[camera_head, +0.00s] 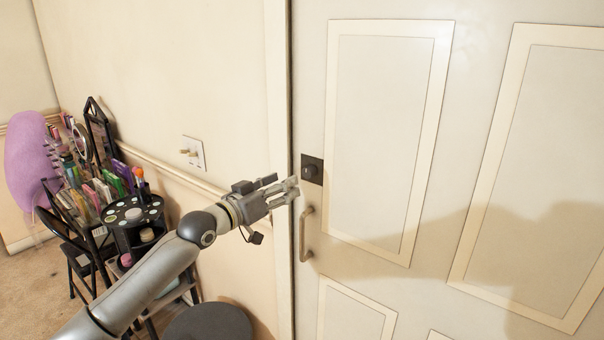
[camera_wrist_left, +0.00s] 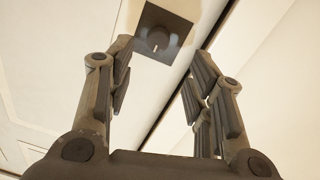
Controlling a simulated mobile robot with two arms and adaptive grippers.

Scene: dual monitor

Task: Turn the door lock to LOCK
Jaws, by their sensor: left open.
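The door lock (camera_head: 312,169) is a dark square plate with a round knob, set near the left edge of the cream panelled door (camera_head: 480,130). In the left wrist view the lock knob (camera_wrist_left: 158,39) shows ahead of the fingertips, with a short light mark on it. My left gripper (camera_head: 292,187) is open and empty, just left of and slightly below the lock in the head view. In the left wrist view my left gripper (camera_wrist_left: 160,75) has its fingers spread, and the knob lies beyond the gap, apart from them. My right gripper is not in view.
A curved door handle (camera_head: 304,235) is below the lock. A light switch (camera_head: 193,153) is on the wall at left. A cluttered dark cart (camera_head: 135,222), a purple chair back (camera_head: 28,160) and a dark round stool (camera_head: 208,322) stand at left.

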